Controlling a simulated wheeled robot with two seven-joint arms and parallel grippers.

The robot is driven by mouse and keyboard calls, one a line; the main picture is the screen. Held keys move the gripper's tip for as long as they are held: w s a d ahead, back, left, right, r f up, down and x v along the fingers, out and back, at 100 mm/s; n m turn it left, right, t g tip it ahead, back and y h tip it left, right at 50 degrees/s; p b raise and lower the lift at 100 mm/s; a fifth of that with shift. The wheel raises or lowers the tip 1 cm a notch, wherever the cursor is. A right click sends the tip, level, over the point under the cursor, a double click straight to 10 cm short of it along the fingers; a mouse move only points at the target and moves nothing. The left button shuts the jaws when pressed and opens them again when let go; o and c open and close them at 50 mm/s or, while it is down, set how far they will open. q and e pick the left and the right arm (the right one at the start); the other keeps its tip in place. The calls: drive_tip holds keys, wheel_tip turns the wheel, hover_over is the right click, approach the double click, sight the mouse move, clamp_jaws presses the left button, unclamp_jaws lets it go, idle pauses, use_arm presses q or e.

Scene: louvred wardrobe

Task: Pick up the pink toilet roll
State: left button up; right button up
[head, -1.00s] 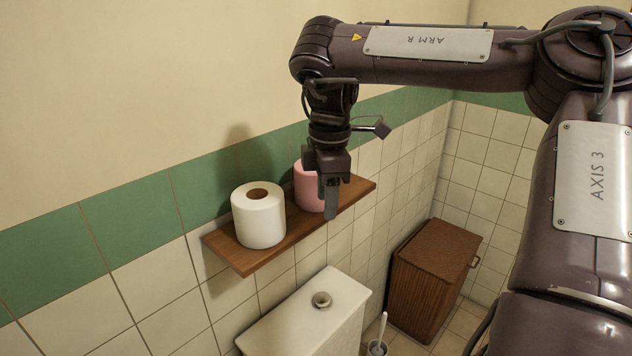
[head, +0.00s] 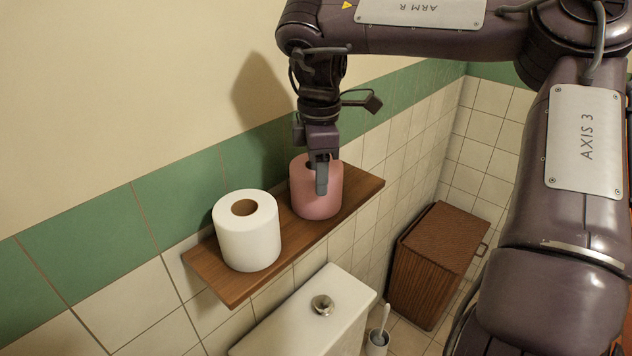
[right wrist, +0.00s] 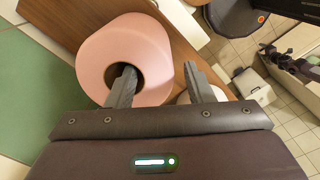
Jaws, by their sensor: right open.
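The pink toilet roll (head: 316,192) stands upright on the wooden shelf (head: 228,286), near its right part. My right gripper (head: 319,180) points down at the roll from above and is open. In the right wrist view the roll (right wrist: 146,50) shows its round end and dark core hole. One finger of the right gripper (right wrist: 164,90) overlaps the core hole, and the other is outside the roll's near side, so the roll's wall lies between them. I cannot tell whether either finger touches it. My left gripper is not in view.
A white toilet roll (head: 248,236) stands on the shelf left of the pink one. Below are the cistern (head: 300,318) with its round button, a toilet brush (head: 378,340) and a brown louvred box (head: 432,262). The tiled wall runs close behind the shelf.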

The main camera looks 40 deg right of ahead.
sight(305, 203)
wheel_tip(305, 203, down, 3)
drive_tip(key=shift+w+r+p, duration=0.1)
drive_tip(key=shift+p, duration=0.65)
drive_tip(key=shift+w+d+f, duration=0.15)
drive_tip(key=shift+f, duration=0.75)
drive_tip(key=c, duration=0.6)
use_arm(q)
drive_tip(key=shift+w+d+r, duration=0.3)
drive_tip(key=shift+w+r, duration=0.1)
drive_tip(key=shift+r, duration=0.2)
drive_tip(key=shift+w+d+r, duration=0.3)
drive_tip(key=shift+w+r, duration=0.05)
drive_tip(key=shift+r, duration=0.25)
use_arm(e)
drive_tip(key=shift+r, duration=0.1)
clamp_jaws()
